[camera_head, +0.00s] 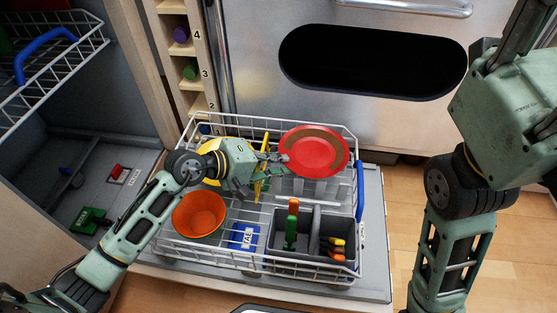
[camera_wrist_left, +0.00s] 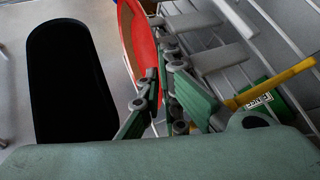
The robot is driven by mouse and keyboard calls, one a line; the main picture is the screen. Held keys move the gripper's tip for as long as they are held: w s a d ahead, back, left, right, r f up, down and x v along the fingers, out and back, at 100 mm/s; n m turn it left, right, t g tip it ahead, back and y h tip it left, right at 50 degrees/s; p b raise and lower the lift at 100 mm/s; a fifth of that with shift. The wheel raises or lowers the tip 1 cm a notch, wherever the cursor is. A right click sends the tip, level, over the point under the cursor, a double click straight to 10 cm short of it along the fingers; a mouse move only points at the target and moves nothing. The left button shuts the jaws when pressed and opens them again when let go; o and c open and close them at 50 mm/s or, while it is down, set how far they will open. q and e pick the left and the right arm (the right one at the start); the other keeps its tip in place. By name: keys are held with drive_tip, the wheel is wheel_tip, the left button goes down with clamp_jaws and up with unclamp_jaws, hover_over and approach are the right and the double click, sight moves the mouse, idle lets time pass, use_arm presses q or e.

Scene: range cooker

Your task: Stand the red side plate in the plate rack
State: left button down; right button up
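The red side plate (camera_head: 317,152), with a brownish band inside its rim, is tilted at the back right of the white wire rack (camera_head: 345,129). Grey flat tines (camera_head: 310,188) show just below it; I cannot tell whether it touches them. My left gripper (camera_head: 283,158) is at the plate's left edge. In the left wrist view its fingers (camera_wrist_left: 160,85) close on both sides of the red plate's rim (camera_wrist_left: 138,40). My right gripper's body (camera_head: 508,95) is at the upper right, away from the rack; its fingertips are cut off by the frame.
The rack also holds an orange bowl (camera_head: 199,212), a yellow item (camera_head: 209,147) partly behind my left gripper, and a grey cutlery basket (camera_head: 273,243) with coloured handles. A steel oven front (camera_head: 255,70) stands behind. Wooden floor (camera_head: 400,240) is open at right.

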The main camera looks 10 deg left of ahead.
use_arm(q)
drive_tip(key=c, duration=2.2)
unclamp_jaws()
drive_tip(key=shift+r, duration=0.1)
drive_tip(key=shift+o, duration=1.1)
